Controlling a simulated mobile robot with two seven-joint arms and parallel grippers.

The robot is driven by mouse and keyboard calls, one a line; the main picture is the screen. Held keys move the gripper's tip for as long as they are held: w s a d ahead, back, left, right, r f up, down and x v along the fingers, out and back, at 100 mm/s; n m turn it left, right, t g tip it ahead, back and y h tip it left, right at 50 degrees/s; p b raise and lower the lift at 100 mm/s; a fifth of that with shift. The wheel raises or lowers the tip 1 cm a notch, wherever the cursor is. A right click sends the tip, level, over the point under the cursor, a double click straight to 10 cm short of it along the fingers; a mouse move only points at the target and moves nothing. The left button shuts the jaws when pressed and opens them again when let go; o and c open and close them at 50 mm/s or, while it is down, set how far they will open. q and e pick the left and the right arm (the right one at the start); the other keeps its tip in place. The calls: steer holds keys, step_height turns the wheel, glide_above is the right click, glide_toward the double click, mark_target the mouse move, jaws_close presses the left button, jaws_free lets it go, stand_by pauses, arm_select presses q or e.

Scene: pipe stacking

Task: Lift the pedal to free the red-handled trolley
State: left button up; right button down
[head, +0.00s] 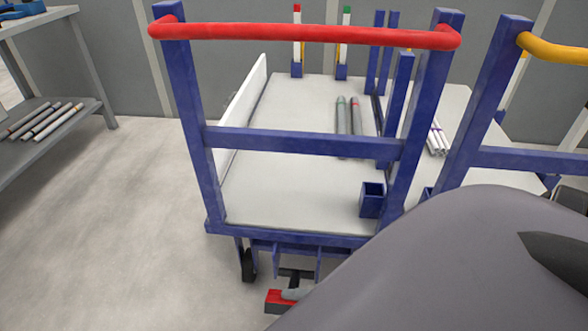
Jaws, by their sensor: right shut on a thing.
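The red-handled trolley stands in front of me, with a red bar handle (310,33) on a blue frame and a pale deck (275,185). Its red pedal (274,300) sits low under the near edge of the deck, close to the floor. My right gripper (292,294) is at the pedal, shut on it; only a small grey part of it shows, and my large grey right arm hides the rest. My left gripper is not in view.
Two grey pipes (342,125) lie on the trolley deck. A second trolley with a yellow handle (552,47) stands close on the right, with white pipes (438,138) nearby. A grey shelf (50,135) with pipes is at the left. The floor between is clear.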

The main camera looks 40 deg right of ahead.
steer(key=c, duration=0.8)
jaws_free()
steer(key=shift+w+d+r, duration=0.15)
steer(key=shift+w+d, duration=0.1)
steer(key=shift+d, duration=0.05)
steer(key=shift+s+a, duration=0.1)
steer(key=v, duration=0.7)
